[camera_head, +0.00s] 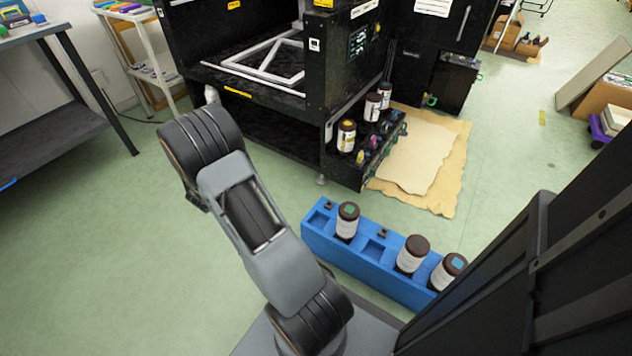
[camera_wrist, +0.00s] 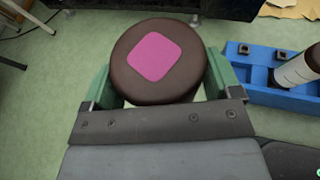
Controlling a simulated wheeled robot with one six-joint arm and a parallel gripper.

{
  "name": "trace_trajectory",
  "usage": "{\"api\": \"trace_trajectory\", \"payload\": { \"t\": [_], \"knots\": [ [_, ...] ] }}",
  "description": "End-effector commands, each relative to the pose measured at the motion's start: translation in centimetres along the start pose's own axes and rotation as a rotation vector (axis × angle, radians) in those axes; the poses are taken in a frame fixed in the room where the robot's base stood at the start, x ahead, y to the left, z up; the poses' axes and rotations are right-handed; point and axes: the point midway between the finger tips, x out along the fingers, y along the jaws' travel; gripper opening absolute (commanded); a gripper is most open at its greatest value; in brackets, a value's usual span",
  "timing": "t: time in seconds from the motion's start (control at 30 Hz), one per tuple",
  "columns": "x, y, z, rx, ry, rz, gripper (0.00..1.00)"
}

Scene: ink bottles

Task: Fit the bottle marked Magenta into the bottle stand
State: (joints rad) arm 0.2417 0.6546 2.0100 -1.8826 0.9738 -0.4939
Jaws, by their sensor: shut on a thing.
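My gripper (camera_wrist: 158,82) is shut on a bottle with a dark brown cap. A magenta square (camera_wrist: 154,57) marks the cap of this magenta bottle (camera_wrist: 125,72). The green fingers press on either side of it. The gripper and held bottle are hidden in the head view. The blue bottle stand (camera_head: 340,256) is on the floor side, right of my arm. It holds a green-marked bottle (camera_head: 347,222), a brown-capped bottle (camera_head: 412,254) and a blue-marked bottle (camera_head: 448,271). Empty square slots show at its left end and between the green-marked and brown-capped bottles. The stand also shows in the wrist view (camera_wrist: 285,98), right of the held bottle.
A black machine (camera_head: 255,88) stands behind the stand, with several bottles in its side drawer (camera_head: 347,172). Brown sheets (camera_head: 425,165) lie on the floor beside it. A dark table (camera_head: 50,135) and white cart (camera_head: 140,50) stand at left. The green floor at left is clear.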

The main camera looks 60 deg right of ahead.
Motion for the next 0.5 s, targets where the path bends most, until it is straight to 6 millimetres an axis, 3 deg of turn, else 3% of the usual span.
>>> {"api": "trace_trajectory", "payload": {
  "t": [0.03, 0.2, 0.4, 0.5],
  "knots": [
    [2.6, -2.2, 0.1, 0.045, -0.001, -0.108, 0.25],
    [8.5, -9.6, -0.5, 0.185, -0.001, -0.449, 0.25],
    [12.2, -17.0, -2.4, 0.318, 0.000, -0.773, 0.25],
    [13.1, -19.6, -3.3, 0.366, 0.000, -0.888, 0.25]
  ]
}}
